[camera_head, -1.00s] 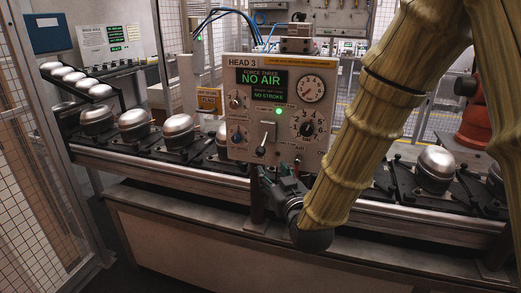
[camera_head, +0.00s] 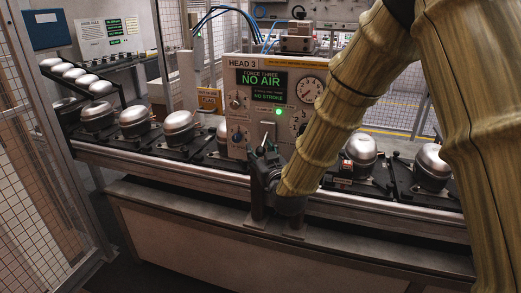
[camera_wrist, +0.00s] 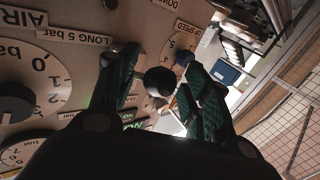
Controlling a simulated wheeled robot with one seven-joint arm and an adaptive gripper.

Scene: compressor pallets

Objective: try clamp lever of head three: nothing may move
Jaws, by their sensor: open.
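The head three panel (camera_head: 243,72) is a beige box marked HEAD 3. Its display (camera_head: 263,84) reads FORCE THREE, NO AIR and NO STROKE, and a green lamp (camera_head: 279,112) is lit. The clamp lever's light plate (camera_head: 267,130) shows below the display; my gripper hides most of the lever in the head view. In the wrist view a black ball knob (camera_wrist: 158,82), apparently the lever's, sits between my open fingers. My gripper (camera_head: 264,154) is at the panel's lower front, its green-padded fingers on either side of the knob. I cannot tell whether they touch it.
Silver compressors (camera_head: 181,127) stand on dark pallets along the conveyor rail (camera_head: 215,176), on both sides of the panel. A gauge (camera_head: 311,89) and other knobs sit close around the lever. A mesh fence (camera_head: 28,165) stands at left.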

